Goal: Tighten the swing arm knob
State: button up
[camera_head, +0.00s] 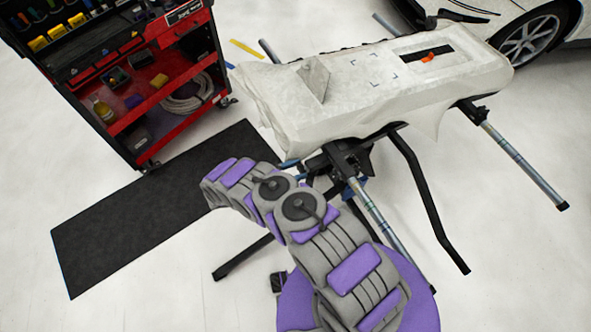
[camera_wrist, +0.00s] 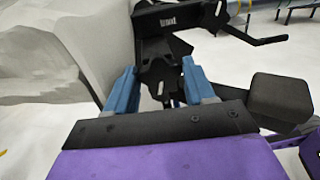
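In the wrist view, my gripper (camera_wrist: 158,66) has two blue fingers spread apart. A dark knob-like part (camera_wrist: 159,84) under the black bracket shows between them. I cannot tell whether either finger touches it. The black swing arm bracket (camera_wrist: 166,22), with white lettering, stands just beyond the fingertips. In the head view, the black mount (camera_head: 342,158) sits under the near edge of the covered stand, close to the end of my arm. The knob is too small or hidden to make out there.
A white-draped panel (camera_head: 400,90) rests on the stand, with an orange tool (camera_head: 428,57) on top. Black legs and silver bars (camera_head: 520,165) stick out. A red and black tool cart (camera_head: 150,85) stands left by a black mat (camera_head: 140,215). A car wheel (camera_head: 530,38) is at back right.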

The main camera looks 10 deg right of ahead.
jog(key=shift+d+r, duration=0.1)
jog(key=shift+d, duration=0.1)
jog(key=c, duration=0.5)
jog(key=shift+o, duration=0.2)
jog(key=shift+m, duration=0.5)
jog(key=m+p, duration=0.1)
jog(key=m, duration=0.1)
jog(key=shift+r+m, duration=0.1)
jog(key=shift+m, duration=0.2)
jog(key=shift+m+y+p, duration=0.5)
jog(key=shift+m+p, duration=0.35)
jog(key=shift+m, duration=1.05)
jog(key=shift+s, duration=0.1)
jog(key=o, duration=1)
jog(key=shift+d, duration=0.1)
jog(key=shift+f, duration=0.2)
